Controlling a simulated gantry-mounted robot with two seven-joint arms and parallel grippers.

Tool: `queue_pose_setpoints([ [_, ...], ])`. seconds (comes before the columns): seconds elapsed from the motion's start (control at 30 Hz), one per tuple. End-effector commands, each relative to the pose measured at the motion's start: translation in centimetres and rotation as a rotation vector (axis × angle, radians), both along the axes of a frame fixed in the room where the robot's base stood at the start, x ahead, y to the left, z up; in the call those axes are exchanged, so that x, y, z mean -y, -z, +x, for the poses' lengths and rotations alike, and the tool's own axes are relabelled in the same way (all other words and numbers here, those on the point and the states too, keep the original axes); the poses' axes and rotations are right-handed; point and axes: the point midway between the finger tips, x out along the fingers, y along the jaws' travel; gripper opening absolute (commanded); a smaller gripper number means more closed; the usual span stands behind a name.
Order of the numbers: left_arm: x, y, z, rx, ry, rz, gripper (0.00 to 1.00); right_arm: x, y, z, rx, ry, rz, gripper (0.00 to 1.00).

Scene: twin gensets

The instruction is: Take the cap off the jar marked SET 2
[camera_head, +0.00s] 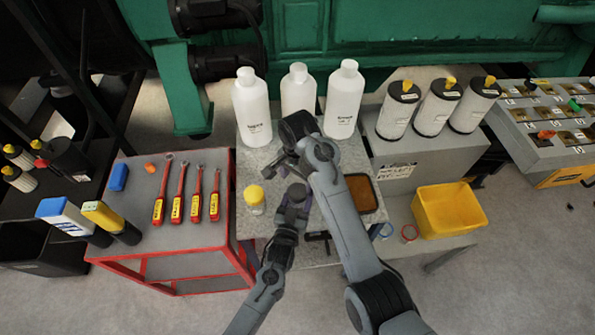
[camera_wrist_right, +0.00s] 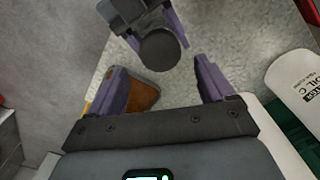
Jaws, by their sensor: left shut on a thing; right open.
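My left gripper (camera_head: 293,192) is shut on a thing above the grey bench. In the right wrist view, a dark round top, likely a jar's cap (camera_wrist_right: 160,50), shows between the purple fingers of my left gripper (camera_wrist_right: 155,28). No marking on it is readable, so I cannot tell whether it is SET 2. My right gripper (camera_head: 286,168) is open and just beyond the left one. In its wrist view, its fingers (camera_wrist_right: 163,88) are apart and empty, with the dark top a little ahead of them. A yellow-capped jar (camera_head: 255,198) stands on the bench to the left, its label unreadable.
Three white bottles (camera_head: 298,90) stand at the bench's back. A brown-bottomed tray (camera_head: 361,193) lies right of my grippers. A red-edged cart (camera_head: 148,232) with several wrenches is on the left. A yellow bin (camera_head: 450,210) and three white filters (camera_head: 436,107) are on the right.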

Motion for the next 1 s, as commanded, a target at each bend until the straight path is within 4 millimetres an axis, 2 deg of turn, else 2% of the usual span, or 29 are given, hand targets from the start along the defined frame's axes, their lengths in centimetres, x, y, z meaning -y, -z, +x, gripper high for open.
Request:
queue_pose_setpoints([
  [0.1,0.0,0.0,0.0,-0.001,0.000,0.000,0.00,0.0,1.7,-0.1,-0.003,-0.001,-0.002,0.82],
  [0.33,0.0,0.0,0.0,-0.001,0.000,0.000,0.00,0.0,4.1,0.0,-0.001,-0.003,-0.002,0.82],
  [0.77,0.0,0.0,0.0,-0.001,0.000,0.000,0.00,0.0,4.9,0.0,0.000,-0.004,0.000,0.82],
  [0.87,0.0,0.0,0.0,-0.001,0.000,0.000,0.00,0.0,4.9,0.0,0.000,-0.004,0.000,0.70],
  [1.0,0.0,0.0,0.0,-0.001,0.000,0.000,0.00,0.0,4.9,0.0,0.000,-0.004,0.000,0.48],
])
